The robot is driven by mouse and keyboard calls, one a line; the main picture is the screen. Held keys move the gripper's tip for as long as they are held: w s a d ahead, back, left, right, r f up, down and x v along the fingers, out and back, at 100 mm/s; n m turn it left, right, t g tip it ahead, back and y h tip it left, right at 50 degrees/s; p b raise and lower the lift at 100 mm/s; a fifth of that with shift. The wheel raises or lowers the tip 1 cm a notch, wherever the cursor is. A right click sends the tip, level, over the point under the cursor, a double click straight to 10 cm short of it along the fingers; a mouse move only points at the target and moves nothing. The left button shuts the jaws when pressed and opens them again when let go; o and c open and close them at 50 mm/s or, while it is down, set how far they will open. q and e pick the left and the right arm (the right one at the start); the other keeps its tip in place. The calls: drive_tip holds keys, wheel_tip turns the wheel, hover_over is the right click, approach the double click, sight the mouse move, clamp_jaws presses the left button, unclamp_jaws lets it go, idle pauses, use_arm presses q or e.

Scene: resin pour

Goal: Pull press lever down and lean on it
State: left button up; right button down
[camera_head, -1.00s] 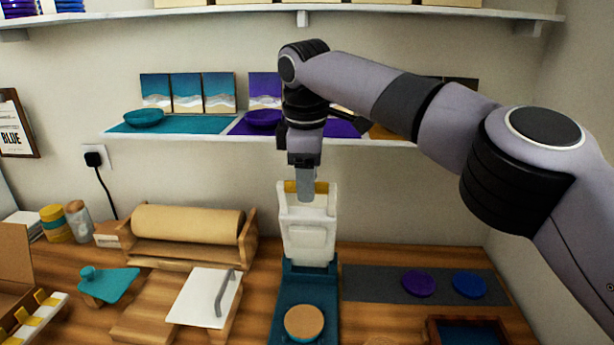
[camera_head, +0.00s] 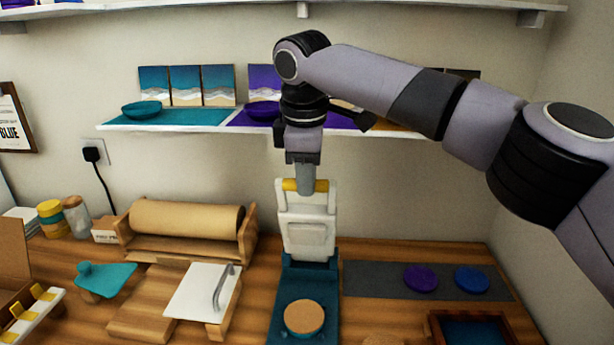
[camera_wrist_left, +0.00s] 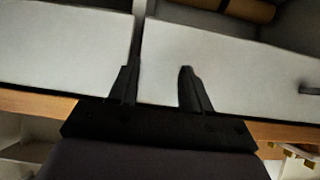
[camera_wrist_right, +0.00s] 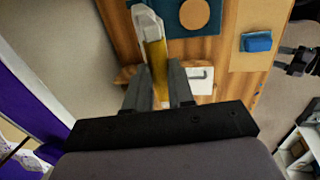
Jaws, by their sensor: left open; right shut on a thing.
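The press stands at the middle of the bench, with a white upright body (camera_head: 306,241) and a teal base (camera_head: 296,272). Its lever ends in a yellow grip bar (camera_head: 290,185) at the top, raised. My right gripper (camera_head: 306,186) comes down from above and is shut on the yellow bar. In the right wrist view the yellow bar (camera_wrist_right: 158,75) lies between its fingers. A round cork-topped piece (camera_head: 304,316) sits on the press base. My left gripper (camera_wrist_left: 158,80) shows only in its own wrist view, open and empty, near pale flat panels (camera_wrist_left: 200,60).
A wall shelf (camera_head: 180,127) with bowls and pictures is just behind my right gripper. Left of the press are a paper roll (camera_head: 185,219) and a white board with a handle (camera_head: 200,290). Right are a grey mat (camera_head: 370,280) with purple and blue discs, and a wooden tray (camera_head: 433,325).

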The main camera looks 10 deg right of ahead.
drive_tip(key=s+a+f+t+b, duration=0.2)
drive_tip(key=s+f+b, duration=0.4)
drive_tip(key=s+f, duration=0.4)
drive_tip(key=shift+s+a+f+b, duration=0.25)
drive_tip(key=shift+s+a+b, duration=0.1)
drive_tip(key=shift+s, duration=1.1)
drive_tip(key=c, duration=1)
unclamp_jaws()
drive_tip(key=shift+r, duration=0.15)
